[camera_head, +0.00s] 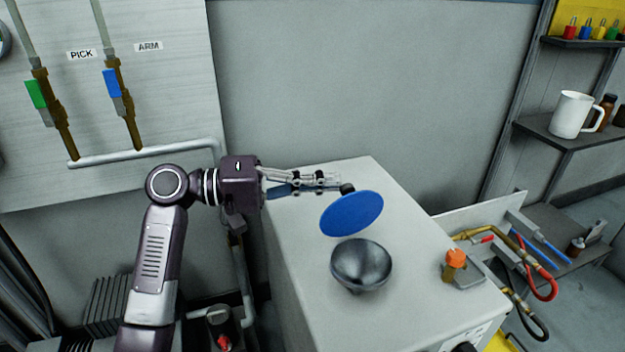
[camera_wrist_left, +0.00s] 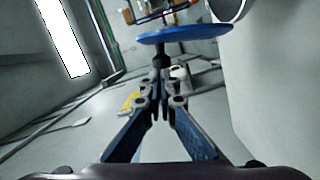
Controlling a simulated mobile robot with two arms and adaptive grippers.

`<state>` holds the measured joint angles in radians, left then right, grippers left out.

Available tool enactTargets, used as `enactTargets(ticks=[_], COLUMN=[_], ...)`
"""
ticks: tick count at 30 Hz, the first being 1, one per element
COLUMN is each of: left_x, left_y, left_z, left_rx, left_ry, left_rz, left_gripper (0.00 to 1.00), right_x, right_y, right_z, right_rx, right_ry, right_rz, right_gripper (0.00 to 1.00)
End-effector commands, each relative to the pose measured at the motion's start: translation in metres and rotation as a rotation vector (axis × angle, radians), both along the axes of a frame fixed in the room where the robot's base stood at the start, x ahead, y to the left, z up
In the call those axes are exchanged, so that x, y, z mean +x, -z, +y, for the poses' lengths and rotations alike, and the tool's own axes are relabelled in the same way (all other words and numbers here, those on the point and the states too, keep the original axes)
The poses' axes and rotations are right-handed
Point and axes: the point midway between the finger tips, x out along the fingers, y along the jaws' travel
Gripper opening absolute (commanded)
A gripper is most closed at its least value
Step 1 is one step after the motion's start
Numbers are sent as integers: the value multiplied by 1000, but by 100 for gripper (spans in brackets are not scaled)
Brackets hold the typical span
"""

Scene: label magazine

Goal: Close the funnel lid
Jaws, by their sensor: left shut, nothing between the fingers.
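The funnel (camera_head: 361,268) is a dark metallic bowl on top of the pale grey cabinet. Its lid (camera_head: 352,215) is a blue disc, tilted up behind the funnel, so the funnel's mouth is uncovered. A black knob (camera_head: 347,188) sits on the lid's far side. My left gripper (camera_head: 335,182) reaches in from the left, shut and empty, with its fingertips close beside the knob; I cannot tell whether they touch. In the left wrist view the lid (camera_wrist_left: 185,34) and knob (camera_wrist_left: 160,60) are just beyond the fingertips (camera_wrist_left: 160,88). My right gripper is not in view.
The cabinet top (camera_head: 415,240) has free room around the funnel. An orange-capped fitting (camera_head: 455,262) stands to its right. Hoses and tools (camera_head: 515,250) lie in a tray farther right. A white mug (camera_head: 573,114) is on a shelf. Pipes with green and blue valve handles are on the left wall.

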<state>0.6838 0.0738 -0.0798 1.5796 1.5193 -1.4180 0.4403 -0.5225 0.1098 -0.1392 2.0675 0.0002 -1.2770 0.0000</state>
Motion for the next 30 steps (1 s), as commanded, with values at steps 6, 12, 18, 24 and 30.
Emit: enactTargets(ticks=[6, 12, 18, 24, 30], left_x=[-22, -42, -62, -81, -98], left_y=[-4, -4, 0, 8, 19], left_z=[-8, -14, -20, -26, -32], left_rx=[68, 127, 185, 244, 301], left_ry=[1, -1, 0, 0, 0], left_rz=[-201, -381, -562, -743, -921], left_gripper=[0, 0, 0, 0, 0], right_x=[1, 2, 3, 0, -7], right_y=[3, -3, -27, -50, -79], right_z=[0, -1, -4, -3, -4], right_rx=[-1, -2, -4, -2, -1], right_ry=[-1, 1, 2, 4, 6], right_rz=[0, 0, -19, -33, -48], right_gripper=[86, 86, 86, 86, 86])
